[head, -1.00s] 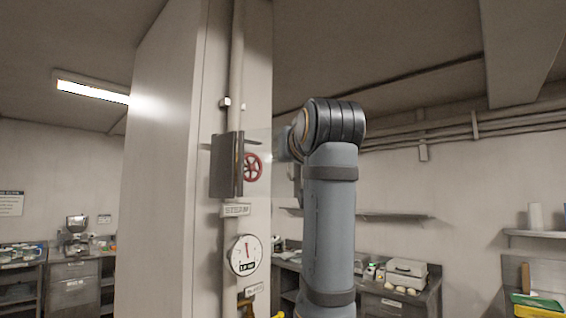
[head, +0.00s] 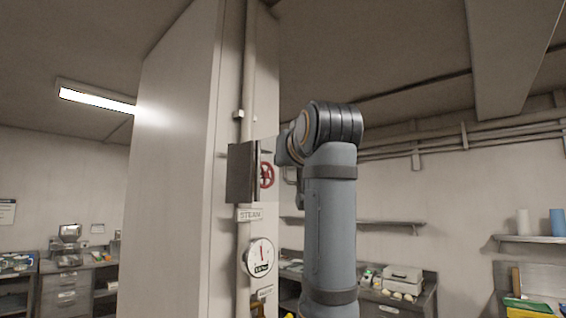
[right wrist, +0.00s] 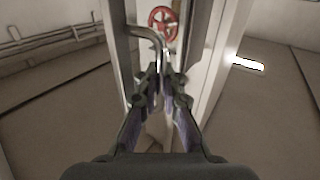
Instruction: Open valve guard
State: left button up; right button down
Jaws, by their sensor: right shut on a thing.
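The valve guard (head: 242,173) is a grey metal housing on the steam pipe of the pale column in the head view. A clear panel seems to stand out from its right side. The red valve wheel (head: 267,175) shows beside it, partly covered; it also shows in the right wrist view (right wrist: 163,24). There, a bent metal handle (right wrist: 148,34) runs from a flat panel edge to my right gripper (right wrist: 162,72), which is shut on it. In the head view my right arm hides most of that gripper. My left gripper is not in view.
A STEAM label (head: 250,214) and a round gauge (head: 260,258) are below the guard. The column (head: 175,150) stands close on the left. Behind are a wall shelf (head: 385,222), counters with kitchen items and wall pipes. A ceiling light (head: 95,97) is at left.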

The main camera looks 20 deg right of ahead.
jog(key=shift+f, duration=0.1)
jog(key=c, duration=1.9)
grip_release()
jog(key=o, duration=0.4)
jog(key=shift+s+d, duration=0.15)
jog(key=shift+s, duration=0.15)
jog(key=shift+o, duration=0.2)
jog(key=shift+w, duration=0.1)
jog(key=s+a, duration=0.1)
jog(key=s, duration=1.1)
jog(key=shift+a, duration=0.1)
